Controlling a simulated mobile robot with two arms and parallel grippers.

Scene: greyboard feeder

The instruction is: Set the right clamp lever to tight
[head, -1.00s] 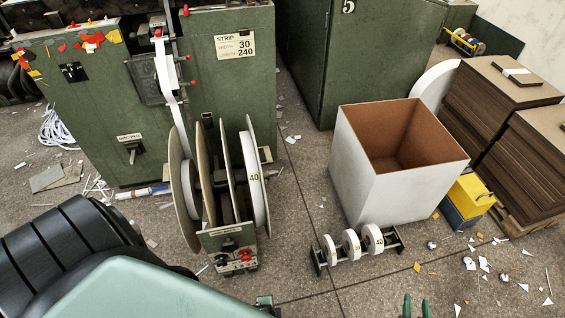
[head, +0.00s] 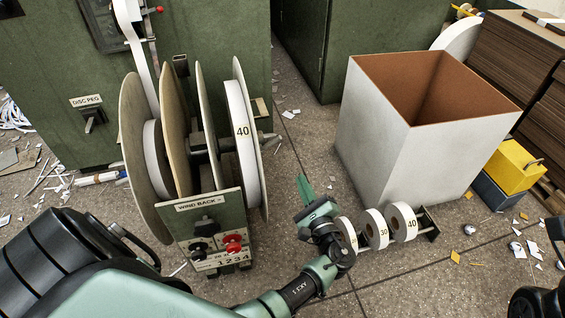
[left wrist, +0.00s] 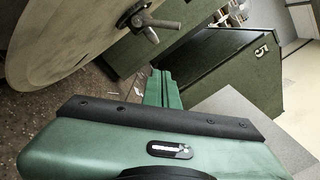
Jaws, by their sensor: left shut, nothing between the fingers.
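The reel stand (head: 217,215) carries large discs and a white reel marked 40 (head: 241,130) on a spindle. A grey metal clamp with a small lever (head: 268,140) sits at the spindle's right end, outside the right disc. It shows larger in the left wrist view (left wrist: 148,22), its lever sticking out from the hub; I cannot read its setting. My left gripper (head: 304,188) is shut and empty, right of the clamp and apart from it. Its green fingers (left wrist: 161,88) point forward in the wrist view, below and right of the clamp.
A white open-topped box (head: 385,140) stands right of the gripper. A low rack with small numbered rolls (head: 376,229) lies partly behind my wrist. A green cabinet (head: 330,45) stands behind. Paper scraps litter the floor.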

